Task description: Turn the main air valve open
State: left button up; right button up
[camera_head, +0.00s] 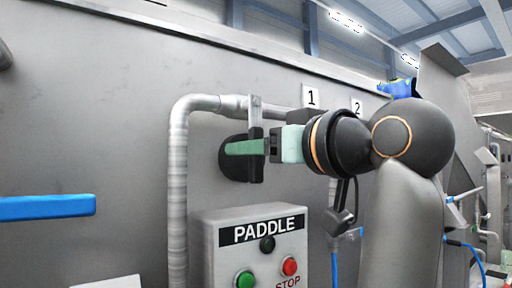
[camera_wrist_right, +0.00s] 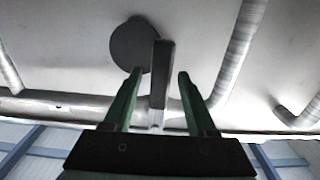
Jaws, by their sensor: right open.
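The valve has a dark round disc (camera_head: 234,165) and a dark upright lever (camera_head: 257,172) on the grey steel wall, next to a bent pipe. My right gripper (camera_head: 230,148) reaches in from the right at the lever, its green fingers open. In the right wrist view the lever (camera_wrist_right: 163,65) stands between the two spread fingertips (camera_wrist_right: 160,74), with a gap on each side. The disc (camera_wrist_right: 130,46) shows behind it. Neither finger visibly grips the lever. My left gripper is not in view.
A grey control box (camera_head: 222,238) labelled PADDLE, with green and red buttons, sits just below the gripper. A grey pipe (camera_head: 178,190) runs down left of the valve. A blue bar (camera_head: 45,207) juts in at the left. Number plates 1 (camera_head: 312,97) and 2 (camera_head: 357,107) are above.

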grip_shut()
dwell(1.3)
